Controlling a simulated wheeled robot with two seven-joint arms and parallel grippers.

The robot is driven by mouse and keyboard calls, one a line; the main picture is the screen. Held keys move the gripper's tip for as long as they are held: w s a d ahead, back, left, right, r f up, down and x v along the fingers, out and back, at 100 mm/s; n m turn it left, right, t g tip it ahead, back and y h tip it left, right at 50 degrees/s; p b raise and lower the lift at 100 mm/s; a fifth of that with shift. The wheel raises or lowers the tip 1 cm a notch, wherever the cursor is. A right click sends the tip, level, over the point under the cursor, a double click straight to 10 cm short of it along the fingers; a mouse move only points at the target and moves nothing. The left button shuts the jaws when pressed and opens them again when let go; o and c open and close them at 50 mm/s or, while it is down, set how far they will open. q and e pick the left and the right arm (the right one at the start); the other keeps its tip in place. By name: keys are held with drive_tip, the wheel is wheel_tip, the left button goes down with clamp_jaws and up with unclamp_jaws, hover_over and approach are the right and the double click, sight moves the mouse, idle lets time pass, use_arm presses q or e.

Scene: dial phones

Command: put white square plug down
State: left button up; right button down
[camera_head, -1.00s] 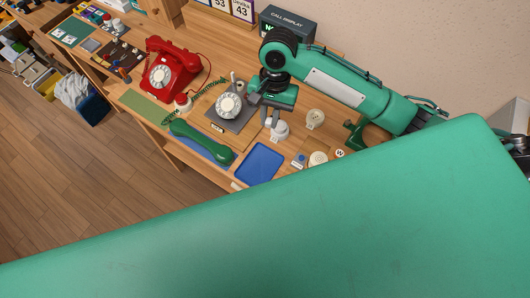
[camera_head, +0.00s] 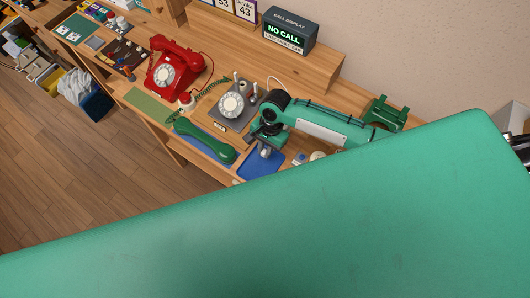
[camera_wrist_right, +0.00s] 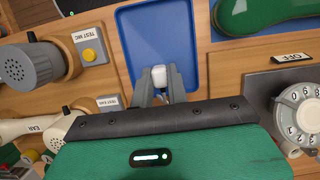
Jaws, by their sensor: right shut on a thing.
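My right gripper (camera_wrist_right: 160,92) is shut on a small white square plug (camera_wrist_right: 160,76), which sticks out between the fingertips in the right wrist view. The plug is over the near half of the blue tray (camera_wrist_right: 140,40); I cannot tell whether it touches the tray floor. In the head view, my right gripper (camera_head: 264,151) is over the same blue tray (camera_head: 252,170), and the arm and gripper partly cover it. My left gripper is not in view.
A green handset (camera_head: 205,144) lies left of the tray. A grey dial phone (camera_head: 231,104) stands behind it, and a red dial phone (camera_head: 172,72) stands farther left. A TEST MIC unit (camera_wrist_right: 92,54) stands beside the tray. The rest of the tray is bare.

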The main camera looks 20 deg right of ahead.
drive_tip(key=shift+f+p, duration=0.3)
drive_tip(key=shift+f, duration=1.85)
drive_tip(key=shift+f, duration=0.1)
drive_tip(key=c, duration=1.4)
unclamp_jaws()
drive_tip(key=b+v, duration=0.2)
drive_tip(key=v, duration=1)
